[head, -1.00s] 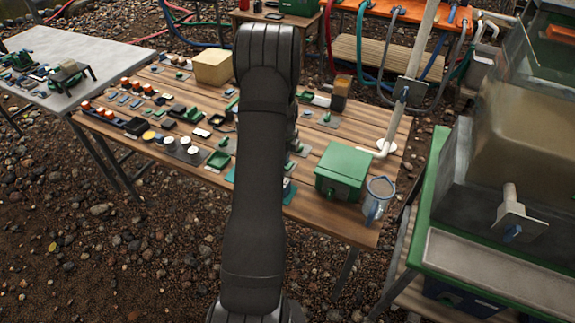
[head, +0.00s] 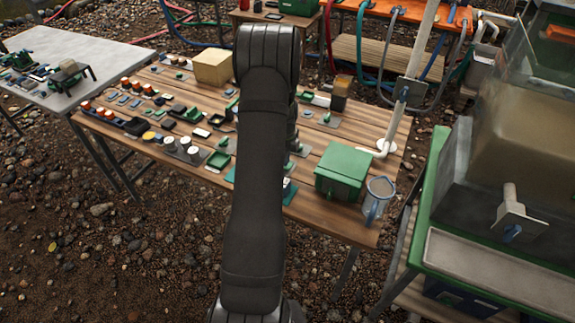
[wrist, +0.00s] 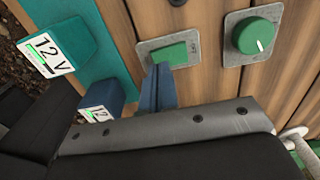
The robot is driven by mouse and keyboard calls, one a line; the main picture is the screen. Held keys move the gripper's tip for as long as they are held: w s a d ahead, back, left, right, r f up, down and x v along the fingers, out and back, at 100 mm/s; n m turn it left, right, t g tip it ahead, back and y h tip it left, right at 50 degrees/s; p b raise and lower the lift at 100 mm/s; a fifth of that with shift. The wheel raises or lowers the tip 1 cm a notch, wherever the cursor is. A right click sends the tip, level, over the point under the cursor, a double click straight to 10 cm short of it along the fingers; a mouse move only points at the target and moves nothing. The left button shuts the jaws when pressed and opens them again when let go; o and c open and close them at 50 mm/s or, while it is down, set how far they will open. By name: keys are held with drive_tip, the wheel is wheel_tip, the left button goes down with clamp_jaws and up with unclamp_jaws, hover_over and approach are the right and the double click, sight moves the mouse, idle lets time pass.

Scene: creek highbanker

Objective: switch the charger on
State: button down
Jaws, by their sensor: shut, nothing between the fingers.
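In the wrist view a green rocker switch (wrist: 169,53) sits in a grey plate on the wooden table. I cannot read a charger label on it. My gripper (wrist: 158,72) shows as two blue fingers pressed together, empty, with the tips right at the near edge of the rocker's plate. I cannot tell whether they touch it. A teal block (wrist: 58,38) with a "12 V" label stands to the left, and a smaller blue block (wrist: 110,92) with a partly hidden "12" label is nearer. In the head view my arm hides the gripper and the switch.
A round green knob (wrist: 256,36) on its own plate is right of the rocker. In the head view the wooden table (head: 318,215) carries many small parts, a green box (head: 342,172) and a clear jug (head: 377,200). A white pipe (head: 421,45) rises behind the box.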

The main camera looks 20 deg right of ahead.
drive_tip(key=shift+f, duration=0.95)
idle(0.3)
drive_tip(key=shift+r, duration=3.55)
drive_tip(key=shift+f, duration=3.55)
drive_tip(key=shift+r, duration=0.15)
